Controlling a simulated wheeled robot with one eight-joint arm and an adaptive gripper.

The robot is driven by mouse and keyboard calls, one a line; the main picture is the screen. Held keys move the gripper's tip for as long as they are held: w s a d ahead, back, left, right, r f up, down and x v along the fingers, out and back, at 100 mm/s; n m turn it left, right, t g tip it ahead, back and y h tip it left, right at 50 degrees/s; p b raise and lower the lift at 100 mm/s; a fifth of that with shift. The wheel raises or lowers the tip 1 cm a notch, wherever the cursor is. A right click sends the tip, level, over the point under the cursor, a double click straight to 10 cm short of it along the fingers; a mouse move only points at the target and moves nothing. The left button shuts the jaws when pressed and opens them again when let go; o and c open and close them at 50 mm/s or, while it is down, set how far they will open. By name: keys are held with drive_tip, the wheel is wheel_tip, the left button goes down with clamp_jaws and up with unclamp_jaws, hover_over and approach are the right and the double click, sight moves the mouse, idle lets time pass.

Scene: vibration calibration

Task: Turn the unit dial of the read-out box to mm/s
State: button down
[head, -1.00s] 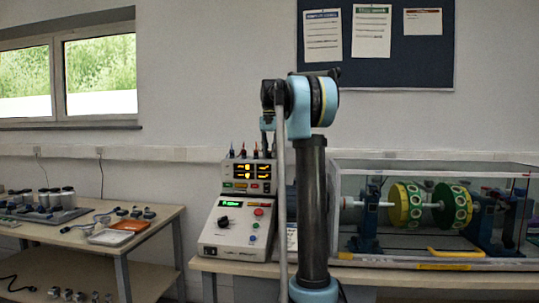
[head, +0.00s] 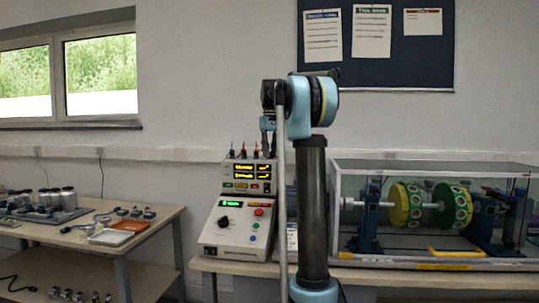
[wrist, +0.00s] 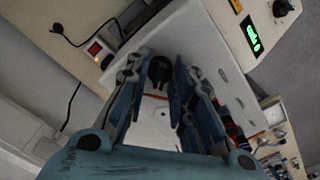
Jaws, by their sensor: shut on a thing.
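My gripper (wrist: 160,95) points at a pale panel (wrist: 200,50) in the wrist view. Its two blue-grey fingers stand on either side of a black dial (wrist: 159,68) and are shut on it. The dial's markings and pointer cannot be read. In the head view, the read-out box (head: 229,172) with orange displays stands on a sloped control box (head: 210,240). My arm hides part of the area beside them, and I cannot make out the fingertips or the gripped dial there.
The control box carries another black knob (head: 223,221), a green display (head: 231,203) and a red button (head: 259,211). A clear-walled rotor case (head: 430,255) stands to the right. A side table (head: 150,232) with trays is at left. A lit red switch (wrist: 95,48) shows in the wrist view.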

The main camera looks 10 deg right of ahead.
drive_tip(key=shift+w+n, duration=0.1)
drive_tip(key=shift+n, duration=0.3)
drive_tip(key=c, duration=1.3)
unclamp_jaws()
drive_tip(key=shift+c, duration=0.2)
wheel_tip(320, 180, up, 12)
drive_tip(key=shift+f, duration=0.1)
